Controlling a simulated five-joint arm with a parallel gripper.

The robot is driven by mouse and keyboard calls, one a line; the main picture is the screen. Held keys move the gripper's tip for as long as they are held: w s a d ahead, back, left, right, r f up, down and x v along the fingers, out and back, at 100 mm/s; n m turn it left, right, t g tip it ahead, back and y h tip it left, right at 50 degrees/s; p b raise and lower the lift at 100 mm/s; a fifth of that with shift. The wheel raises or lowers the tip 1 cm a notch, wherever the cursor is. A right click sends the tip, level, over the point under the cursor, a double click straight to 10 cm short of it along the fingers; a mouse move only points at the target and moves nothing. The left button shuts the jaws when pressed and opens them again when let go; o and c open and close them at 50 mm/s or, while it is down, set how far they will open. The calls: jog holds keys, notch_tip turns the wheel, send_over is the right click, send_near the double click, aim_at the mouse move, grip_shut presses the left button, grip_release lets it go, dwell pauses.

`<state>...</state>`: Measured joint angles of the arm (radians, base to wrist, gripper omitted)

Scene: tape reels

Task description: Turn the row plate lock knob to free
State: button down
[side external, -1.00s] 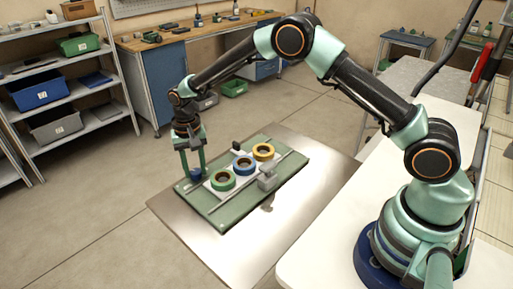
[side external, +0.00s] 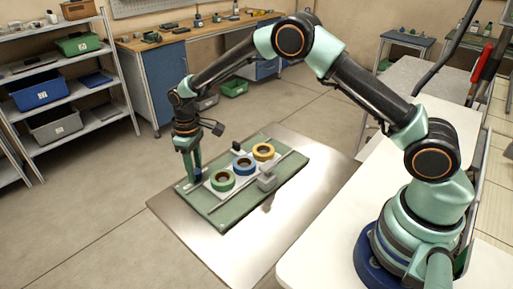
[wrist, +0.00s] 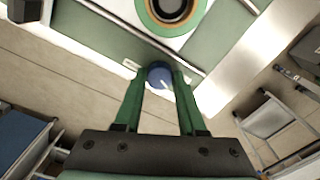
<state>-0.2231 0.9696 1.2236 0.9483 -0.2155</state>
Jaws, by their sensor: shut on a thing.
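The lock knob (wrist: 159,75) is a round blue knob with a white pointer line, at the edge of the green board (side external: 222,219). In the wrist view the pointer slants down to the right. My gripper (wrist: 158,78) is shut on the knob, with one green finger on each side. In the side view my gripper (side external: 193,176) points down at the board's left end and partly hides the knob (side external: 198,173). On the white row plate (side external: 209,188) stand a green reel (side external: 223,187), a blue reel (side external: 250,172) and a yellow reel (side external: 271,154). The green reel also shows in the wrist view (wrist: 150,18).
A grey block (side external: 266,181) sits at the board's front edge and a small black block (side external: 236,145) at its back edge. The board lies on a shiny metal sheet (side external: 268,235). A shelf rack and a workbench stand farther back.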

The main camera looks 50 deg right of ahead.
jog(key=shift+r+n, duration=0.1)
jog(key=shift+n, duration=1.9)
jog(key=shift+c, duration=2.4)
grip_release()
notch_tip(320, 180, up, 12)
